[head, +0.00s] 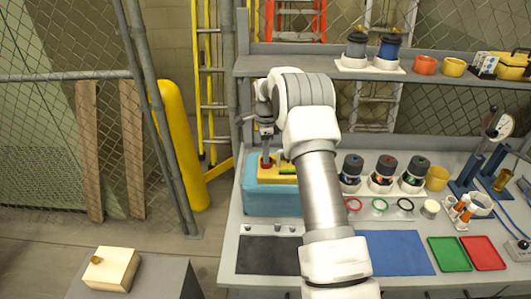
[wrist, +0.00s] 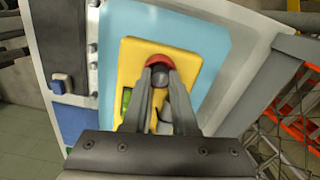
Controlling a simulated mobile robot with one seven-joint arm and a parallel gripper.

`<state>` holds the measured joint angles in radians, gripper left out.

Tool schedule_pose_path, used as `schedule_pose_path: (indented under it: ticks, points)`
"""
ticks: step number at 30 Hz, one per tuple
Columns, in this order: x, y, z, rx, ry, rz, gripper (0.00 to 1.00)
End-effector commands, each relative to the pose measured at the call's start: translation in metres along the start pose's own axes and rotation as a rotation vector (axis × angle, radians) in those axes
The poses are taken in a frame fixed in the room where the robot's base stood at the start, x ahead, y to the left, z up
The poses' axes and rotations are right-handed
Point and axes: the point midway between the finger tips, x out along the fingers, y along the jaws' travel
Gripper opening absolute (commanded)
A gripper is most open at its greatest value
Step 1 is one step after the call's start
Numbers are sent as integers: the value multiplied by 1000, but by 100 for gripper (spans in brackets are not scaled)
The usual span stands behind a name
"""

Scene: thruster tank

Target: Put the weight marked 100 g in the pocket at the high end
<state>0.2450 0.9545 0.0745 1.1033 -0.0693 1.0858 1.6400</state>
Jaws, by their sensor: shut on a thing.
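My gripper (head: 266,162) points down over a yellow block (head: 275,177) on top of the light-blue box (head: 262,199). In the wrist view my gripper (wrist: 160,77) is shut on a small grey cylinder (wrist: 160,79), likely a weight; no marking on it is readable. The cylinder is at a red round part (wrist: 158,61) on the yellow block (wrist: 187,62); I cannot tell whether it is seated or held just above. A green part (wrist: 126,100) shows on the block's left side. The fingers hide the block's middle, and which end is high is unclear.
Dark-capped jars (head: 382,172) and a tan cup (head: 437,178) stand to the right. A blue mat (head: 398,252), green tray (head: 449,253) and red tray (head: 484,252) lie at the front right.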

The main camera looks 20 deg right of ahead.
Motion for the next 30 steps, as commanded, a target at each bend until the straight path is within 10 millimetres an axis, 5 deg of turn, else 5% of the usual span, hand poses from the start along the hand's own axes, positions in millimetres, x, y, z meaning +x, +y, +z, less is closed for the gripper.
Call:
schedule_pose_path:
  ticks: [11,12,18,30]
  points:
    - [0,0,0,0,0,0,0]
    - [0,0,0,0,0,0,30]
    - [0,0,0,0,-1,0,61]
    - [-8,0,0,0,0,-2,61]
